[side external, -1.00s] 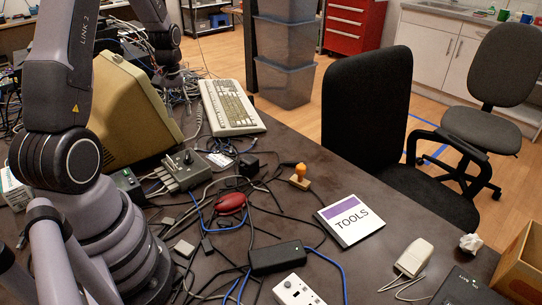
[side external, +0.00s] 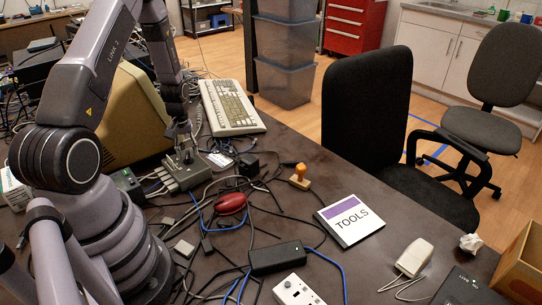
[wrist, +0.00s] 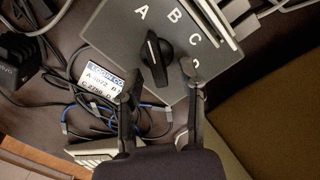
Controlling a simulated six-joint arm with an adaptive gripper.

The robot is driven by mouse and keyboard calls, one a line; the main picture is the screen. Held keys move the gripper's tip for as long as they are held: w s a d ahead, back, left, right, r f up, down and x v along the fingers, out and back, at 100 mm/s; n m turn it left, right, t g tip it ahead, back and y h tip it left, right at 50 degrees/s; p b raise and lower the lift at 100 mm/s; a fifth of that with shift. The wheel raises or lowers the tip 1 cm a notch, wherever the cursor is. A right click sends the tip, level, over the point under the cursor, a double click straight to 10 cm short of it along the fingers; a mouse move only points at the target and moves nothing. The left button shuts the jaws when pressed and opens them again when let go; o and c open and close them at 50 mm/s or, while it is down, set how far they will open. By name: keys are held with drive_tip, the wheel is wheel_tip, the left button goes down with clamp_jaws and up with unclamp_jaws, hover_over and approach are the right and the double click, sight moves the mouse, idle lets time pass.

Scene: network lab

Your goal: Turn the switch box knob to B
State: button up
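The grey switch box (side external: 188,176) sits on the desk beside the beige monitor. In the wrist view its top plate (wrist: 113,30) shows the letters A, B and C, and a partly hidden letter below C. The black knob (wrist: 157,62) has a white line that points roughly toward A. My gripper (wrist: 158,80) is open, with one finger on either side below the knob and a gap to it on the left. In the side view my gripper (side external: 180,138) is just above the box.
Cables plug into the box's left side. A white label card (wrist: 97,78) and bundled cables lie beside the box. The beige monitor (side external: 135,105) stands close behind my arm. A keyboard (side external: 232,106), a red mouse-like object (side external: 230,203) and a stamp (side external: 299,176) lie around it.

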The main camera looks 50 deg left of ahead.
clamp_jaws()
drive_tip(key=shift+m, duration=0.3)
idle(0.3)
drive_tip(key=m, duration=0.3)
drive_tip(key=shift+w+d, duration=0.15)
drive_tip(key=shift+w+d+m, duration=0.1)
drive_tip(key=shift+d+m, duration=0.05)
drive_tip(key=shift+m, duration=1.75)
unclamp_jaws()
